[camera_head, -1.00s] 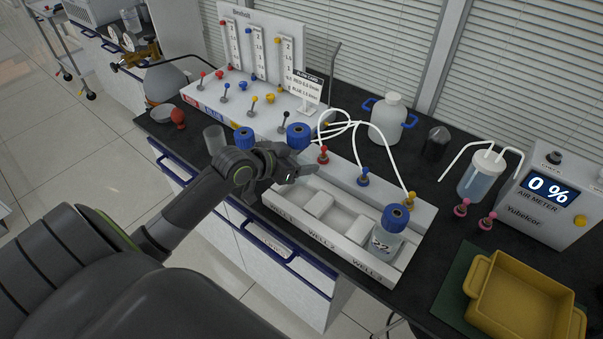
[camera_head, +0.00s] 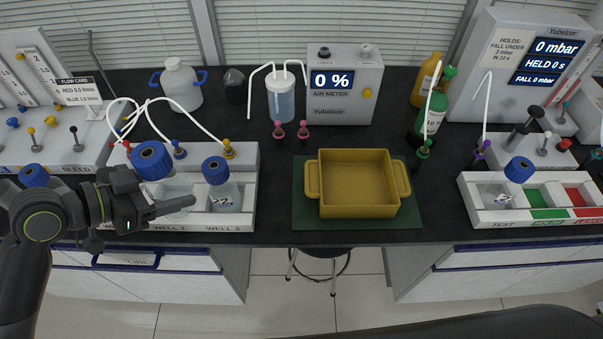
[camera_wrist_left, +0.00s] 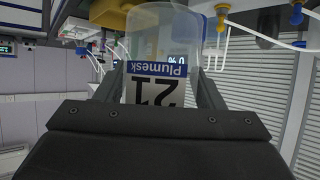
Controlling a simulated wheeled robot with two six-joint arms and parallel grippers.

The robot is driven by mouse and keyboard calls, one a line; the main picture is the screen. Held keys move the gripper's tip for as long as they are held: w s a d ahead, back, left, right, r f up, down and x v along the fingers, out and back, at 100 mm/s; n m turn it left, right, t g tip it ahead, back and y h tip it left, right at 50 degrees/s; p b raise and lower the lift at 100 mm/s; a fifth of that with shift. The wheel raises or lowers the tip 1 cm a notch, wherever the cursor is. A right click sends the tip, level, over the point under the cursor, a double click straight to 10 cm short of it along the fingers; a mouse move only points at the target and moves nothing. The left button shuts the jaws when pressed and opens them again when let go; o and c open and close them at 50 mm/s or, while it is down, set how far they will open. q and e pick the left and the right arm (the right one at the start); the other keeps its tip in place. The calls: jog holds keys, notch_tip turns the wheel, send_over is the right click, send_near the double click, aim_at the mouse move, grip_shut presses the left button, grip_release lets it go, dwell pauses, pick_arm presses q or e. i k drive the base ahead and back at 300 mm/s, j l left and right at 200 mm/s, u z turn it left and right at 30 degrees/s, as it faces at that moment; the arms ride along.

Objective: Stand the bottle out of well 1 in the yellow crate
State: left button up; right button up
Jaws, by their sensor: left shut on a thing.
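My left gripper (camera_head: 155,205) is shut on a clear bottle with a blue cap (camera_head: 152,160), over the white rack near wells 2 and 3. Its cap shows higher and larger than the cap of the bottle beside it. In the left wrist view the held bottle (camera_wrist_left: 155,65) is between the fingers, its label reading "Plumesk 21". The yellow crate (camera_head: 360,211) stands on a green mat, right of the rack, and looks empty. Bottle 22 (camera_head: 223,196) stands in well 3. Well 1 is hidden behind my left gripper and arm. My right gripper is out of view.
An air meter (camera_head: 345,105) reading 0 % stands behind the crate. A green bottle (camera_head: 428,122) and a yellow bottle (camera_head: 426,80) stand behind its right side. A test rack (camera_head: 480,218) is at the right. Two pink-topped fittings (camera_head: 291,131) stand behind the crate. The counter between rack and mat is clear.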

aim_at(354, 187)
jog(key=l, duration=2.5)
